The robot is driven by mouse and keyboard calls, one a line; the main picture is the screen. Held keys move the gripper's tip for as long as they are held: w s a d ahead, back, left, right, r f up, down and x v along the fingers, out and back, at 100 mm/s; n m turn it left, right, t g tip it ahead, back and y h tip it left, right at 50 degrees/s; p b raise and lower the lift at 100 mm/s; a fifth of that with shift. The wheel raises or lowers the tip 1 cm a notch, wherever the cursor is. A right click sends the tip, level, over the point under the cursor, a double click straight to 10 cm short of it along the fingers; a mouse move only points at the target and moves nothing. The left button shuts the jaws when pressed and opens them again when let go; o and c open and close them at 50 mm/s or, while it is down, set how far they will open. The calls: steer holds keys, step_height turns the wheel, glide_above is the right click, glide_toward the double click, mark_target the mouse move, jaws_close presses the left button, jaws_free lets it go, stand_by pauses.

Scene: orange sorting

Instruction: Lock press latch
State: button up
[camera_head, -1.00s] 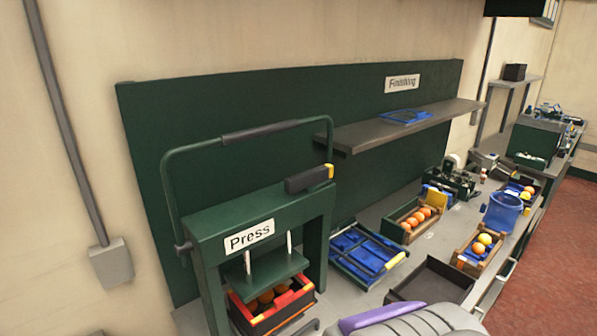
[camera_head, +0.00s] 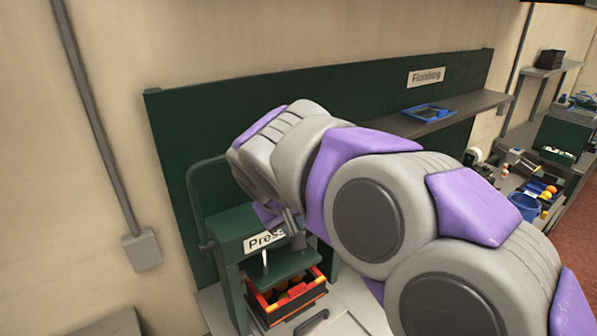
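The green press (camera_head: 236,228) with the "Press" sign stands at the lower left. Its bent green handle (camera_head: 191,205) shows only at the left side; my arm covers the rest. The dark latch block on the press top is hidden behind my arm. My gripper (camera_head: 284,218) is mostly hidden behind my own arm, in front of the top of the press near the right part of the sign. I cannot tell whether it touches anything or is open. A black crate with red and yellow rim parts (camera_head: 311,292) and oranges inside sits under the press plate (camera_head: 282,264).
A green back panel (camera_head: 200,120) and a grey shelf (camera_head: 460,118) with a blue tray (camera_head: 430,113) stand behind my arm. A blue bucket (camera_head: 525,206) is at the right. My arm hides much of the bench middle.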

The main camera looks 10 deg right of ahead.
steer(key=shift+t+h, duration=0.3)
steer(key=shift+t, duration=0.6)
steer(key=w+a+r, duration=0.1)
steer(key=w+r, duration=0.1)
steer(key=w, duration=0.1)
steer(key=w+a+r+p, duration=0.1)
steer(key=w+r, duration=0.1)
steer(key=w+a+r+p, duration=0.1)
steer(key=w+r, duration=0.1)
steer(key=w, duration=0.1)
steer(key=shift+w+a+r, duration=0.1)
steer(key=shift+w, duration=0.2)
jaws_close()
steer(key=x, duration=0.9)
steer(key=shift+w+d, duration=0.1)
steer(key=shift+d, duration=0.15)
steer(key=shift+w+d+f+p, duration=0.15)
steer(key=shift+w+d+p, duration=0.15)
steer(key=shift+d, duration=0.3)
steer(key=shift+w+d+f+p, duration=0.2)
steer(key=shift+w+d, duration=0.2)
steer(key=shift+d, duration=0.25)
steer(key=shift+w+d, duration=0.2)
steer(key=shift+d, duration=0.6)
